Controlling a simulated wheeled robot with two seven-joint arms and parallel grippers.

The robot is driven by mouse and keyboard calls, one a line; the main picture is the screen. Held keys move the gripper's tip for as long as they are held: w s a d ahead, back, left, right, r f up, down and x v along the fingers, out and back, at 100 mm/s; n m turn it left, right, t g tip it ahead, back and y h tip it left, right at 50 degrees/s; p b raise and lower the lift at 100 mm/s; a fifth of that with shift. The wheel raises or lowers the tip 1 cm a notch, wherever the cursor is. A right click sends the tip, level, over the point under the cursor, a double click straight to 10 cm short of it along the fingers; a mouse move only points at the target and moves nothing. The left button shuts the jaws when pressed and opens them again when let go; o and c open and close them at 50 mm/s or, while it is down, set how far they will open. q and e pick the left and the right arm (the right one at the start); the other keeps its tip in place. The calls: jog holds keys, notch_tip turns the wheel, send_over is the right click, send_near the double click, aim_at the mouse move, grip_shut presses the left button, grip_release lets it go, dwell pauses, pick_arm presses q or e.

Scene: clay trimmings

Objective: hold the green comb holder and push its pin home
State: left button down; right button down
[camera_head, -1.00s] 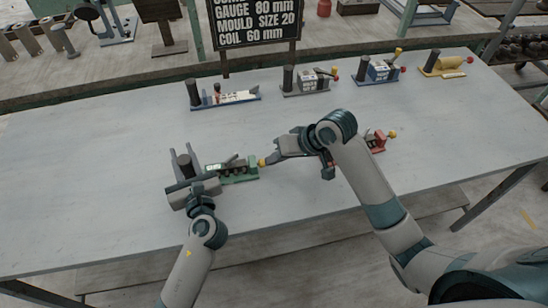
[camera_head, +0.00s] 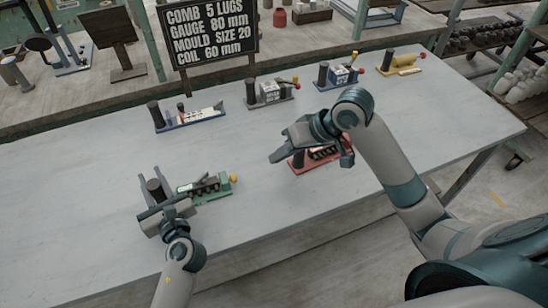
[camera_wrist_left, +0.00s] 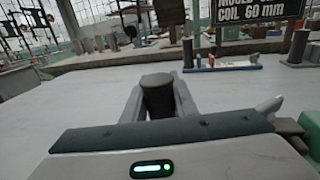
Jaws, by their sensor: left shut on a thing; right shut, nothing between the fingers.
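The green comb holder (camera_head: 217,193) stands on the table at the left front. Its dark upright post (camera_head: 154,188) is at its left end, and its yellow pin knob (camera_head: 233,178) sits close against its right end. My left gripper (camera_head: 153,193) is shut on the post; the left wrist view shows the dark post (camera_wrist_left: 158,97) between the two grey fingers. My right gripper (camera_head: 278,157) is shut and empty, above the table, to the right of the yellow knob and apart from it.
A red holder (camera_head: 298,165) stands partly hidden under my right gripper and wrist. Behind stand a blue-and-white holder (camera_head: 203,117), a grey one (camera_head: 268,99), a blue one (camera_head: 337,82) and a yellow one (camera_head: 400,68). A black sign (camera_head: 213,37) stands behind the table. The left middle is clear.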

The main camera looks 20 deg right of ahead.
pick_arm(q)
jog(key=shift+f, duration=0.15)
jog(key=c, duration=1.4)
grip_release()
jog(key=shift+o, duration=0.2)
jog(key=v, duration=1.2)
